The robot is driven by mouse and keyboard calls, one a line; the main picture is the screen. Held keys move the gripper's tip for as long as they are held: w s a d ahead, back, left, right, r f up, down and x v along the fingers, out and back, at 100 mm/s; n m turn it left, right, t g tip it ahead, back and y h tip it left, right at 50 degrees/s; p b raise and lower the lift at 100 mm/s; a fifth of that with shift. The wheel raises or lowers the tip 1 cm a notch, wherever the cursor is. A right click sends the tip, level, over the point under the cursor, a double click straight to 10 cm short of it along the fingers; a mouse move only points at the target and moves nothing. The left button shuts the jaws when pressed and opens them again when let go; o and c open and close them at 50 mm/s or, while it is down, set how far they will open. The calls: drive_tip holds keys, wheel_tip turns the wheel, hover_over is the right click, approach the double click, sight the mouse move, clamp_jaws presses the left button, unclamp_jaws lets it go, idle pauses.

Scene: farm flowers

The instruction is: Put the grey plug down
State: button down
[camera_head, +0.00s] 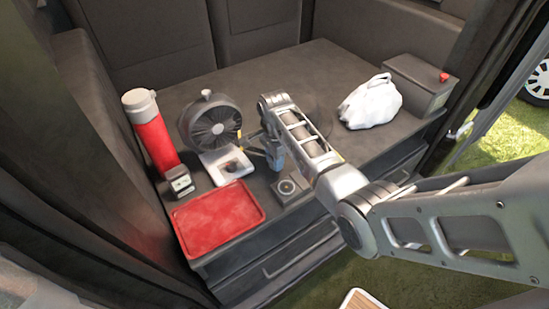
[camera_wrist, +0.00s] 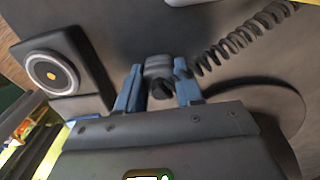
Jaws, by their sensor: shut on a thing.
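My gripper (camera_wrist: 159,82) is shut on the grey plug (camera_wrist: 158,66), which sits between its two blue fingers in the wrist view. A dark coiled cable (camera_wrist: 240,40) runs near the plug towards the upper right. In the head view my gripper (camera_head: 274,160) is low over the middle of the grey counter (camera_head: 345,160), and the plug cannot be made out there. Whether the plug touches the counter cannot be told. A square dark unit with a round face (camera_wrist: 50,72) lies left of the gripper in the wrist view; it also shows in the head view (camera_head: 287,187).
Left of my gripper stand a dark round fan-like device (camera_head: 212,125), a white-based item (camera_head: 226,167), a red flask (camera_head: 151,135), a small meter (camera_head: 180,181) and a red tray (camera_head: 217,217). A white bag (camera_head: 370,103) and grey box (camera_head: 420,85) stand right.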

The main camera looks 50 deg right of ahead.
drive_tip(key=shift+f, duration=0.1)
drive_tip(key=c, duration=0.7)
unclamp_jaws()
drive_tip(key=shift+c, duration=0.2)
wheel_tip(320, 180, up, 13)
drive_tip(key=shift+p, duration=0.3)
